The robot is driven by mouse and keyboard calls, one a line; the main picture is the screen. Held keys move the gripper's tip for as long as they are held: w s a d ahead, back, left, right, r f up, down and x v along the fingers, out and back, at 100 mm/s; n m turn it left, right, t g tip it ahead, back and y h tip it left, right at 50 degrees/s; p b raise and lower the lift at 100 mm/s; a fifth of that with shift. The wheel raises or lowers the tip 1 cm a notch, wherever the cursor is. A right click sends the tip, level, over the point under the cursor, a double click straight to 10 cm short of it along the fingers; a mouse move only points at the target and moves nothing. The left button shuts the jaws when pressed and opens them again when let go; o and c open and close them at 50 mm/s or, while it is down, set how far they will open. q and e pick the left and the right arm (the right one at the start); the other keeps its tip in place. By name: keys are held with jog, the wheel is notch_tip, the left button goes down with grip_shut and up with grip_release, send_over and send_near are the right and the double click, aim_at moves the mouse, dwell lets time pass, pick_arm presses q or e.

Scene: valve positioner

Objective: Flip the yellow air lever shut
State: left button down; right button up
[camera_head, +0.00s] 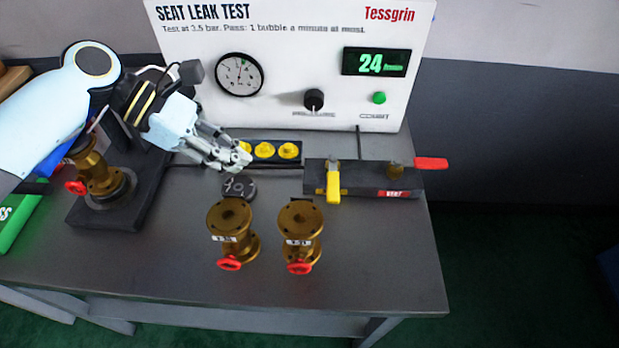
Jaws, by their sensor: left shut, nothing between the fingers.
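The yellow air lever (333,183) is on the dark manifold block (365,179) at the right of the bench. It points toward the front of the bench, across the block. My left gripper (243,158) is shut and empty, over the left end of the strip with yellow caps. It is left of the yellow lever and apart from it. A red lever (431,163) sticks out to the right from the block's right end. My right gripper is not in view.
Two brass valves (231,228) (300,232) with red handwheels stand in front of the block. Another brass valve (97,170) sits on a black stand at left. The white test panel (310,60) reads 24. Bare bench lies at front right.

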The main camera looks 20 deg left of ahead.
aim_at(333, 178)
pick_arm(q)
jog(key=x, duration=0.9)
jog(key=shift+d+b, duration=0.2)
jog(key=shift+b, duration=0.1)
jog(key=d, duration=0.1)
jog(key=w+d, duration=0.1)
jog(key=d, duration=0.1)
jog(key=shift+d+f, duration=0.2)
jog(key=shift+w+d+p, duration=0.15)
jog(key=shift+d+p, duration=0.15)
jog(key=shift+d, duration=0.15)
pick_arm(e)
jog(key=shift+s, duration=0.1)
